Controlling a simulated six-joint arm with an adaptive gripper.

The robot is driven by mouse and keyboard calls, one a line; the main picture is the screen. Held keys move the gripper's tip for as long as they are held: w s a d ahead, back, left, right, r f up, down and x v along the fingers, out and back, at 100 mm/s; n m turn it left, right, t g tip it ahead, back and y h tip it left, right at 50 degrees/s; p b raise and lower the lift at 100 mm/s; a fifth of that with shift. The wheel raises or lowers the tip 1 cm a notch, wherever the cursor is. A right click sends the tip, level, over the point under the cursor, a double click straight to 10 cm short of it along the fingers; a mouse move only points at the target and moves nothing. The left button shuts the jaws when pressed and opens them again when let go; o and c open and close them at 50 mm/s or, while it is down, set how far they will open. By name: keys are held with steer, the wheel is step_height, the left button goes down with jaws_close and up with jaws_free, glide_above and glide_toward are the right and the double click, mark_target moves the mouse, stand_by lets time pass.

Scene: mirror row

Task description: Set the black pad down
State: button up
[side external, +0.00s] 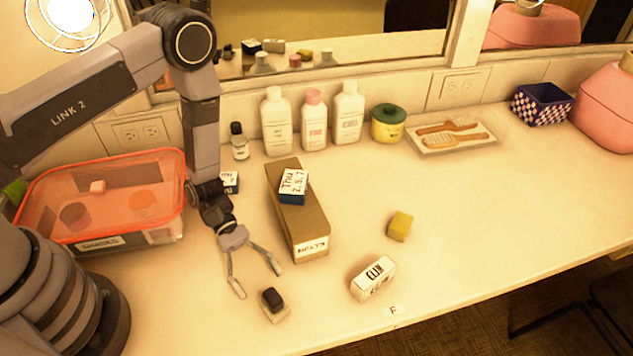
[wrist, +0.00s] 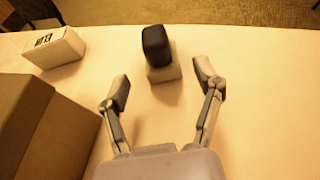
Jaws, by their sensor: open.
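The black pad (side external: 272,296) sits on top of a small pale block (side external: 276,312) near the front edge of the counter. In the wrist view the black pad (wrist: 156,46) rests on the pale block (wrist: 164,73), ahead of my fingertips. My gripper (side external: 259,283) is open and empty, its two fingers spread behind the block. In the wrist view my gripper (wrist: 162,88) shows a clear gap between the fingers, apart from the pad.
A long brown box (side external: 310,243) with a blue-edged block (side external: 293,186) on it stands beside my gripper. A white box (side external: 373,279) and a yellow block (side external: 400,226) lie to the right. An orange-lidded container (side external: 110,243) is at left. Bottles line the back.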

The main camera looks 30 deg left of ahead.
steer(key=v, duration=0.7)
steer(key=shift+w+a, duration=0.1)
steer(key=a+r+m+t+y, duration=0.1)
steer(key=a+r+m+y, duration=0.25)
steer(key=r, duration=0.75)
steer(key=a+r+m+t+y, duration=0.1)
steer(key=a+r+m+y, duration=0.3)
steer(key=r, duration=0.8)
steer(key=s+a+r+m+t+y, duration=0.5)
steer(key=s+a+r+t, duration=0.3)
steer(key=s+r, duration=0.4)
steer(key=shift+a+r+m+t, duration=0.3)
steer(key=shift+a+r+m, duration=0.25)
steer(key=shift+r, duration=0.25)
